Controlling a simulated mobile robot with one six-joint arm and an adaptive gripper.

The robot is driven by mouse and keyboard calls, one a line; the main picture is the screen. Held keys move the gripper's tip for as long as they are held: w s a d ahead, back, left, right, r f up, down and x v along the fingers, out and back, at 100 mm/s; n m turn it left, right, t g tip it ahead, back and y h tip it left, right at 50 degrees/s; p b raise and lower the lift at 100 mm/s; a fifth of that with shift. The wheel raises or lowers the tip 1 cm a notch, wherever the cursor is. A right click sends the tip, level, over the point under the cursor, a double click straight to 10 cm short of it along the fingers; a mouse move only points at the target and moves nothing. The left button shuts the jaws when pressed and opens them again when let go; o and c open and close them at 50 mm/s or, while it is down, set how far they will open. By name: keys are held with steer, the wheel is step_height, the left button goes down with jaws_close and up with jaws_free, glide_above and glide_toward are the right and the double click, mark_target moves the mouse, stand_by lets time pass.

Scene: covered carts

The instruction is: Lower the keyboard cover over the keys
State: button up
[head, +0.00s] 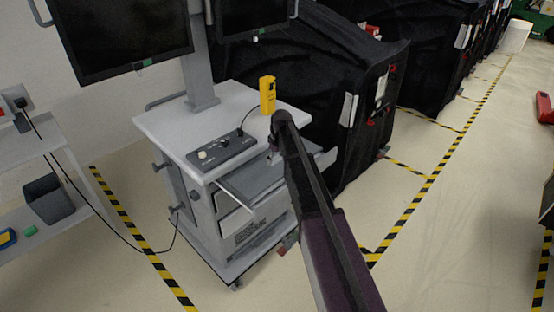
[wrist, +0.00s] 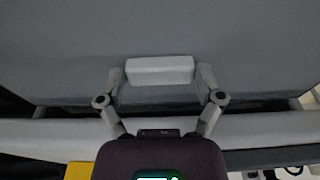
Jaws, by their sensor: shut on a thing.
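The keyboard cover (head: 252,178) is a flat grey panel on the pull-out shelf at the front of the grey cart. In the wrist view the grey panel (wrist: 160,30) fills the upper part. A pale block-shaped handle (wrist: 160,70) stands on it. My gripper (wrist: 160,76) has a finger at each end of this handle and is shut on it. In the head view my gripper (head: 274,153) is mostly hidden behind my own arm. No keys show in either view, and I cannot tell whether the panel lies fully flat.
The cart top (head: 165,125) carries a grey control box (head: 222,150) and a yellow device (head: 267,95) on a cable. Two monitors (head: 120,35) hang above. A black covered cart (head: 320,80) stands close behind.

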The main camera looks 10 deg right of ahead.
steer(key=shift+f+b, duration=0.35)
steer(key=shift+f, duration=0.15)
steer(key=shift+f, duration=0.15)
steer(key=o, duration=0.9)
steer(key=shift+o, duration=0.2)
steer(key=shift+r, duration=0.2)
